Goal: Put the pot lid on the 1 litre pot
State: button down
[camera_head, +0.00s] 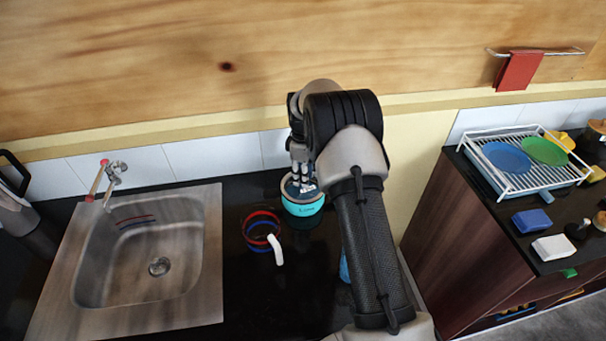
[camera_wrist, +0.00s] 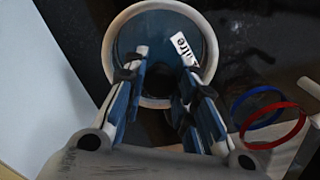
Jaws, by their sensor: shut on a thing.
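The teal 1 litre pot (camera_head: 303,209) stands upright on the dark counter, right of the sink and near the back wall. My gripper (camera_head: 303,178) points down at its top; its fingers also show in the wrist view (camera_wrist: 163,78). It is shut on what looks like the pot lid, a round dark-blue surface (camera_wrist: 160,28) within a cream rim, bearing a white label that reads "litre". The lid appears over the pot's mouth. The fingers hide the grasped part, and I cannot tell whether the lid rests fully on the rim.
The steel sink (camera_head: 206,275) is further left. A white dish rack (camera_head: 515,183) with plates stands on the right cabinet. A blue item is partly hidden behind my arm.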

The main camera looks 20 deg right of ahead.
jog(key=c, duration=1.2)
grip_release()
notch_tip(320, 180, up, 12)
jog(key=s+a+r+m+t+b, duration=0.1)
jog(key=s+a+r+m+b, duration=0.1)
jog(key=s+a+r, duration=0.4)
jog(key=s+a+r+m+t+b, duration=0.1)
jog(key=s+a+r+m, duration=0.15)
jog(key=s+r, duration=0.7)
jog(key=s+a+f+m+t+b, duration=0.1)
jog(key=s+f, duration=0.1)
jog(key=s, duration=0.5)
jog(key=s+a+f+m+b, duration=0.1)
jog(key=s+f+m, duration=0.1)
jog(key=s, duration=0.6)
jog(key=s+a+f+m+t+b, duration=0.1)
jog(key=s+f, duration=0.3)
jog(key=s, duration=0.4)
jog(key=shift+s+a+f+m+t, duration=0.1)
jog(key=shift+a+m+t, duration=0.2)
jog(key=shift+a+m, duration=0.35)
